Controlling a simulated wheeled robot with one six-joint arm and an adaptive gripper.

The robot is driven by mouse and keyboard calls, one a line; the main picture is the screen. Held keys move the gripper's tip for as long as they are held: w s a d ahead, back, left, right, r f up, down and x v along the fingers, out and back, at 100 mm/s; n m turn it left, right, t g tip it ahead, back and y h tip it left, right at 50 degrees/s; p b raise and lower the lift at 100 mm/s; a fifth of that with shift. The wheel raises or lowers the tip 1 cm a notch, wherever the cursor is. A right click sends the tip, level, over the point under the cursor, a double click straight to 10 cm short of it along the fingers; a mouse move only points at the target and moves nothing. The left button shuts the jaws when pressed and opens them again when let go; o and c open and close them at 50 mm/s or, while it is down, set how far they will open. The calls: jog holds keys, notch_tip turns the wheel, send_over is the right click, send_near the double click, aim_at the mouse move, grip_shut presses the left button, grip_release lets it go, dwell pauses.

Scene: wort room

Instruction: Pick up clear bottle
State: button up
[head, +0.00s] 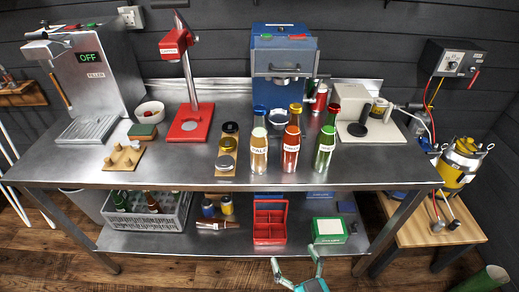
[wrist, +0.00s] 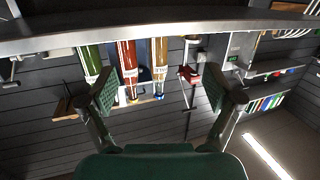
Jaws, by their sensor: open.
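The clear bottle (head: 258,152), with a pale label and pale amber look, stands upright near the front edge of the steel bench, leftmost in a row of 3 bottles. It also shows, upside down, in the wrist view (wrist: 160,60), between my fingers in the picture but beyond them. My gripper (head: 294,258) is low in front of the bench, below the bench top and apart from the bottle. In the wrist view my gripper (wrist: 160,92) has its fingers wide apart with nothing between them.
A brown-red bottle (head: 291,150) and a green bottle (head: 326,147) stand just right of the clear one. The bench front edge (head: 200,184) lies between my gripper and the bottles. A blue machine (head: 283,60) is behind. A red carrier (head: 270,225) sits on the lower shelf.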

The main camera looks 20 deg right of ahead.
jog(key=w+r, duration=0.6)
jog(key=w, duration=0.5)
jog(key=m+t+h, duration=0.1)
jog(key=h, duration=0.1)
send_near(259, 143)
notch_tip(259, 143, down, 3)
jog(key=w+d, duration=0.1)
jog(key=w, duration=0.8)
jog(key=w+d, duration=0.1)
jog(key=w, duration=0.2)
jog(key=shift+w, duration=0.25)
jog(key=c, duration=1.7)
grip_shut()
jog(key=shift+r, duration=0.1)
